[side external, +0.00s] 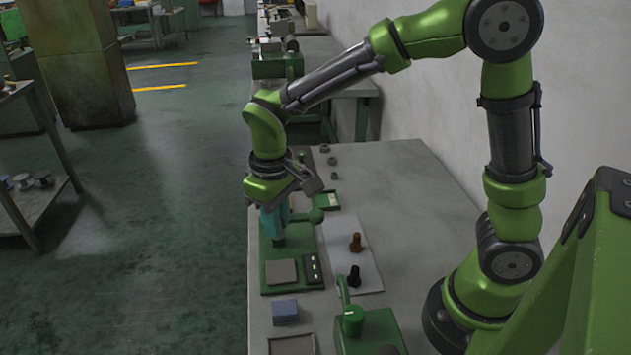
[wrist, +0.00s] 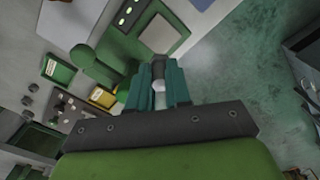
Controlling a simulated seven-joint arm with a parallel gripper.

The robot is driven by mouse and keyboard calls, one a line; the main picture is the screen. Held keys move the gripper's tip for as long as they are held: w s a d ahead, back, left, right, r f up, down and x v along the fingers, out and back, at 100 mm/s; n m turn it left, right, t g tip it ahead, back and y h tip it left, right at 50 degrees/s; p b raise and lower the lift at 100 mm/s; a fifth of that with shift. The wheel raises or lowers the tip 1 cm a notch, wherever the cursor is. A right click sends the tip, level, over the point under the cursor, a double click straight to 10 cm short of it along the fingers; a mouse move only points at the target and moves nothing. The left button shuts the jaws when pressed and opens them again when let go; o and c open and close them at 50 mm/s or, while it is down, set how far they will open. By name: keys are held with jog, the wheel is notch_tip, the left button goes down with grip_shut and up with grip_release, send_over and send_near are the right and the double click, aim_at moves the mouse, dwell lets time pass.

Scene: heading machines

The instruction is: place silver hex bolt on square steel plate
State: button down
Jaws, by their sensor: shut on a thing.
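My gripper (side external: 275,228) has teal fingers and points down over the far part of a green base. In the wrist view, my gripper (wrist: 158,90) is shut on a small grey and silver piece, the silver hex bolt (wrist: 158,86). The fingers hide much of it, so its hex shape is not clear. The square steel plate (side external: 281,272) lies flat on the green base, nearer the side camera than my gripper. It also shows in the wrist view (wrist: 160,38), beyond the fingertips, apart from the bolt and with nothing on it.
A dark panel with buttons (side external: 312,268) is right of the plate. A brown bolt (side external: 356,242) and a black bolt (side external: 354,276) stand on a pale sheet (side external: 371,272). A green lever with a ball (side external: 316,215) is close beside my gripper. A blue-grey block (side external: 285,311) sits in front.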

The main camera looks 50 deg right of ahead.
aim_at(281, 270)
jog(key=shift+r+m, duration=0.1)
jog(key=shift+m, duration=0.6)
notch_tip(281, 270, down, 10)
jog(key=c, duration=1.1)
grip_release()
jog(key=shift+o, duration=0.2)
